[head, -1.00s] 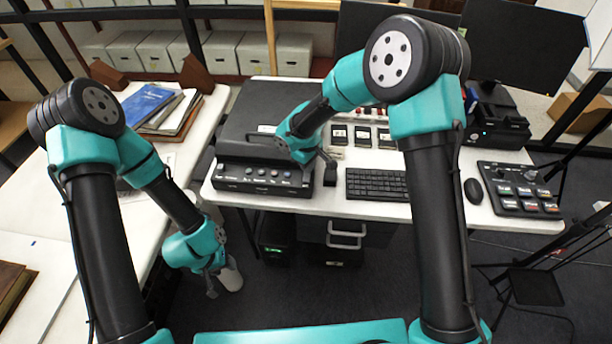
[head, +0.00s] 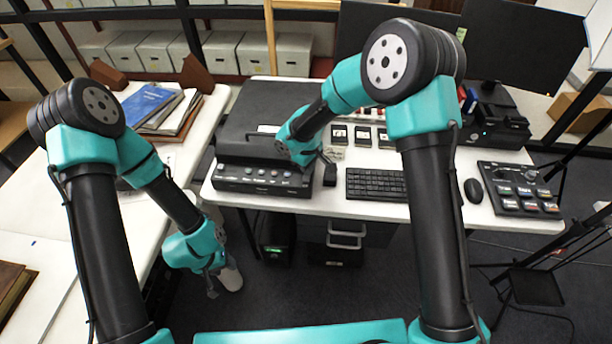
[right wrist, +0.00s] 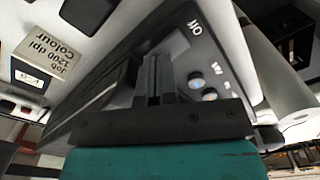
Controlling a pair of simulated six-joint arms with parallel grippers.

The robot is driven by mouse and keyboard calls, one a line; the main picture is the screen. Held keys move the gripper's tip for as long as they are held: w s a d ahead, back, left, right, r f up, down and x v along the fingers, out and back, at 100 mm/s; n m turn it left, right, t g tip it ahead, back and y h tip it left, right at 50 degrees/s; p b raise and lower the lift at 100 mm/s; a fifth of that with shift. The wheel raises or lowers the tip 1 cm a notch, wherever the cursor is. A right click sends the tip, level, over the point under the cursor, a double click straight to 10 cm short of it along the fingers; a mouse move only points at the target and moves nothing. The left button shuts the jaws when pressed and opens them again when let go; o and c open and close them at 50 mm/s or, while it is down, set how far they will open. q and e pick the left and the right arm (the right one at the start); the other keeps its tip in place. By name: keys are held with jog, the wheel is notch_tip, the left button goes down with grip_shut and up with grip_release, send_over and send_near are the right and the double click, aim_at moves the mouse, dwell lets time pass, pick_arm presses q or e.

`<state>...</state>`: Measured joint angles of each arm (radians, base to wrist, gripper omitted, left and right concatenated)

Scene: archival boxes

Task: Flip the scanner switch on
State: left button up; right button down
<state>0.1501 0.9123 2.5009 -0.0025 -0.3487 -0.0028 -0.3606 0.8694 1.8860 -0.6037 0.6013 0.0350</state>
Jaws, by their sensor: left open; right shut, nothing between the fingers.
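The scanner (head: 265,178) is a black box with a front panel of several round buttons, on the white desk. The switch is not clearly visible and may be behind the fingers. In the head view my right wrist mostly hides that gripper. My left gripper (head: 212,292) is open and hangs low, left of the desk.
A job card (right wrist: 45,62) reading "Job 1200 dpi Colour" lies beside the scanner. A keyboard (head: 376,184), mouse (head: 473,190) and control pad (head: 519,190) stand to the right. A white cylinder (head: 230,277) is close to my left gripper. Folders (head: 160,108) lie on the left table.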

jog(key=shift+f, duration=0.45)
dwell(0.3)
jog(key=shift+r, duration=3.5)
